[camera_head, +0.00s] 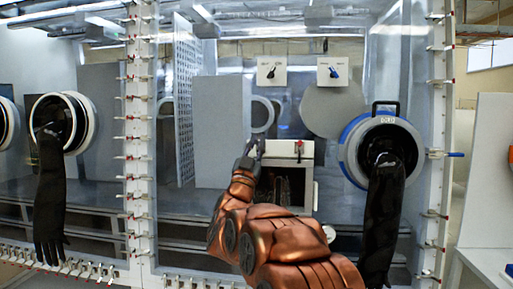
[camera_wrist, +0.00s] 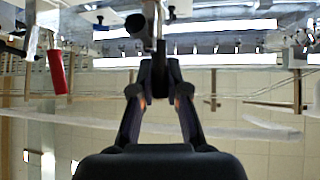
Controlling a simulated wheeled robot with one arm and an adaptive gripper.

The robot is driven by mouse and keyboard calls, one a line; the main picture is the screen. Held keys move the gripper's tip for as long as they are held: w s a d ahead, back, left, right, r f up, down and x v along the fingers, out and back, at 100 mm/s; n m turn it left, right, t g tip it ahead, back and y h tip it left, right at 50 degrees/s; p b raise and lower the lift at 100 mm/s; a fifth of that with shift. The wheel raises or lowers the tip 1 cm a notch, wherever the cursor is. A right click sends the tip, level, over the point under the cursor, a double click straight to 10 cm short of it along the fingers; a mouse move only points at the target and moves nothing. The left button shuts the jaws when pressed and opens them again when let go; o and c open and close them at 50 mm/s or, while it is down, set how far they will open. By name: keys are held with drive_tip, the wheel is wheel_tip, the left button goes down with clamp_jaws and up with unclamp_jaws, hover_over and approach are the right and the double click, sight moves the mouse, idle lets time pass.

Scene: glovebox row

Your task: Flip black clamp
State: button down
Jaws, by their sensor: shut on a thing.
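My gripper (camera_head: 252,152) is at the upper left corner of the small box (camera_head: 307,160) in the middle of the head view. In the wrist view my gripper (camera_wrist: 163,68) has its two fingers brought together on the black clamp (camera_wrist: 152,15), a dark, narrow part running up from between the fingertips. The fingertips hide the gripped end of the clamp. In the head view the clamp is mostly hidden by my gripper, and its tilt is hard to tell.
A clamp with a red handle (camera_wrist: 57,72) is left of my gripper in the wrist view. A blue-ringed port with a black glove (camera_head: 385,205) is right of the box. Another black glove (camera_head: 48,190) hangs at the left. Two switch plates (camera_head: 271,72) are above.

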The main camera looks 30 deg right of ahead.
idle(0.3)
drive_tip(key=c, duration=1.2)
unclamp_jaws()
drive_tip(key=shift+o, duration=0.2)
drive_tip(key=shift+a+f, duration=0.1)
drive_tip(key=v, duration=1.1)
drive_tip(key=shift+s+a+f, duration=0.15)
drive_tip(key=shift+a+f, duration=0.1)
drive_tip(key=shift+f, duration=0.05)
